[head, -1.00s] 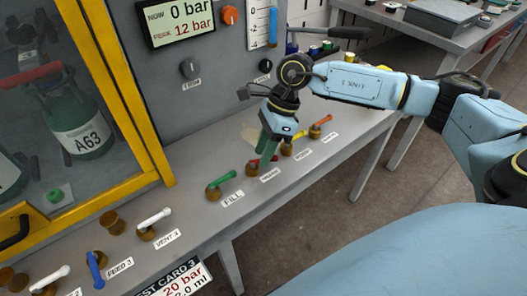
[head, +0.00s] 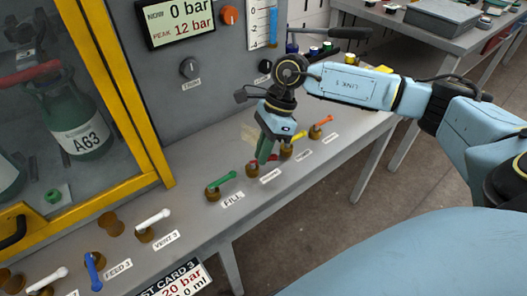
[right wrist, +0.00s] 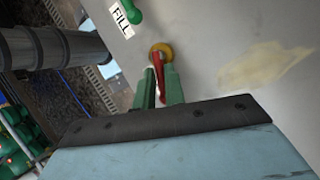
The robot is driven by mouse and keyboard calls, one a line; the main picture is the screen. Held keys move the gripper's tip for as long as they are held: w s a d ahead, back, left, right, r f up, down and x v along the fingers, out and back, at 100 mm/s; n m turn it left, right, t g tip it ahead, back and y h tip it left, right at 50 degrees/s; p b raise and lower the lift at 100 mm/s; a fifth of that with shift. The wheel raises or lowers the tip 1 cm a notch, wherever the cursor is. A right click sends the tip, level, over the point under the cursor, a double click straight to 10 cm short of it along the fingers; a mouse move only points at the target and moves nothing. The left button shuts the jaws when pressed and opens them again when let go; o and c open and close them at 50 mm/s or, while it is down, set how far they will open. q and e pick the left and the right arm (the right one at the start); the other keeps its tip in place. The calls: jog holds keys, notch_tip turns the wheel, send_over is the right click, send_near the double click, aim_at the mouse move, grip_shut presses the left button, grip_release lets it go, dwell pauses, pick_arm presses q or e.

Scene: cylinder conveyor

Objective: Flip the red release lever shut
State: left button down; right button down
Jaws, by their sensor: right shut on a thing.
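The red release lever (head: 255,161) stands on a round brass base (head: 252,170) on the grey bench, between the green and yellow levers. My right gripper (head: 264,158) points down at it, its green fingers hiding most of the red handle. In the right wrist view the red lever (right wrist: 157,62) runs from its brass base (right wrist: 161,51) in between the two fingers of the gripper (right wrist: 160,82), which is shut on it. The left gripper is not in view.
A green lever (head: 221,183) labelled FILL stands to the left, with yellow (head: 298,139) and orange (head: 321,125) levers to the right. A grey panel with a pressure display (head: 177,22) rises behind. A yellow-framed cabinet (head: 146,95) stands at left.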

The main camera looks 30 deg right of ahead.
jog(key=n+b, duration=0.1)
jog(key=w+n+g, duration=0.1)
jog(key=n, duration=0.1)
jog(key=shift+b, duration=0.4)
jog(key=shift+n, duration=0.4)
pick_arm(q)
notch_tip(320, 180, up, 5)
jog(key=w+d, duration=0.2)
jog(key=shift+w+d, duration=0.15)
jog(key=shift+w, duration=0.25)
pick_arm(e)
jog(key=c, duration=1.5)
grip_release()
